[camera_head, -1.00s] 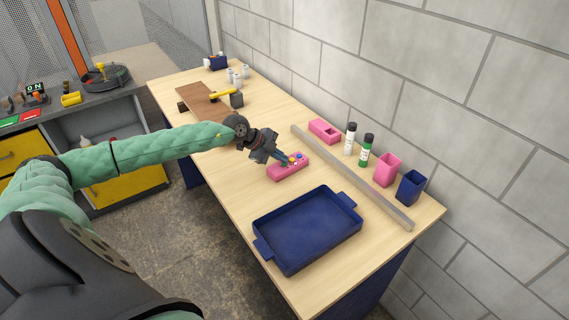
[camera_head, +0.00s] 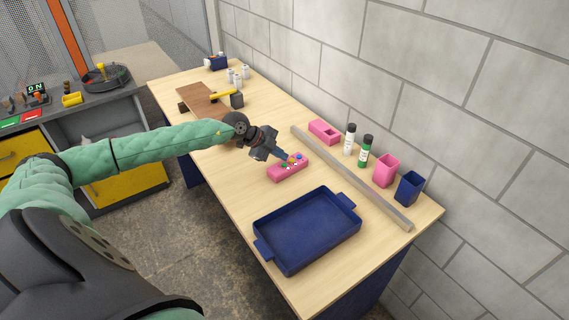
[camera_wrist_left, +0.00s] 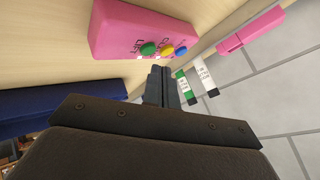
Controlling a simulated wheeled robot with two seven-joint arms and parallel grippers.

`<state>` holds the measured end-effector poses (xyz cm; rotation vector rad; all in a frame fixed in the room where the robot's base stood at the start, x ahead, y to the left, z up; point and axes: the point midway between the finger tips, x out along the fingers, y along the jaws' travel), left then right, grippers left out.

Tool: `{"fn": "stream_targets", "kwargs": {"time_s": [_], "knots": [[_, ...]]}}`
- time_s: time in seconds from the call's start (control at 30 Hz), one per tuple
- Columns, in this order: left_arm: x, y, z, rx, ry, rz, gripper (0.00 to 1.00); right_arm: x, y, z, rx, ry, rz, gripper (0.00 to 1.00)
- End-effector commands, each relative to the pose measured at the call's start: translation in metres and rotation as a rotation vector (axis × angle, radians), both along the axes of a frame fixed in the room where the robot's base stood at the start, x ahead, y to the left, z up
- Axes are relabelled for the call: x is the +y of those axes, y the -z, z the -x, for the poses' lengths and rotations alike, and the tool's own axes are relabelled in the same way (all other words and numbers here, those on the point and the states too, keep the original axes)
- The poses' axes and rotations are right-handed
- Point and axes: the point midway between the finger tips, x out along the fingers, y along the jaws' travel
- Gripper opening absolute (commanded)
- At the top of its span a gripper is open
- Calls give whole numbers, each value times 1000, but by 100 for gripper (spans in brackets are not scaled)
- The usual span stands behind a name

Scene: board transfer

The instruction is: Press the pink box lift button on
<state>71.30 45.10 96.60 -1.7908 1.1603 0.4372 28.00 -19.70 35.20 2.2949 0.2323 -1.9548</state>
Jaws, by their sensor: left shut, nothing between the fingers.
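The pink button box (camera_head: 286,171) lies on the wooden table, behind the blue tray. In the left wrist view the pink box (camera_wrist_left: 125,28) shows a green button (camera_wrist_left: 148,48), a yellow button (camera_wrist_left: 167,51) and a blue button (camera_wrist_left: 181,51). Dark lettering, seen inverted and seeming to read LIFT, is beside the green button. My left gripper (camera_head: 283,155) is shut and empty, with its tips close to the box's button side. In the left wrist view its fingertips (camera_wrist_left: 160,69) appear just below the buttons. I cannot tell whether they touch. My right gripper is not in view.
A blue tray (camera_head: 262,253) lies in front of the box. A long grey bar (camera_head: 350,178) runs along the right, with bottles, a pink cup (camera_head: 386,171) and a blue cup (camera_head: 409,188) beyond it. A hammer (camera_head: 224,95) and brown board (camera_head: 199,99) lie farther back.

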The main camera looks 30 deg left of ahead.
Motion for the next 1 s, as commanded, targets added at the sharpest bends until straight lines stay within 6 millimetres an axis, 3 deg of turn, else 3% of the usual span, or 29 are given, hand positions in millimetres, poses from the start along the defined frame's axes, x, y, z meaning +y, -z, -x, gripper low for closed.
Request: {"fn": "stream_targets", "kwargs": {"time_s": [0.23, 1.0], "knots": [[0, -6, 0, 0, 0, 0, 0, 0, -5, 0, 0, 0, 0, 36], [0, -60, 0, 1, 1, 0, 0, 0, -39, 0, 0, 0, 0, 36]]}}
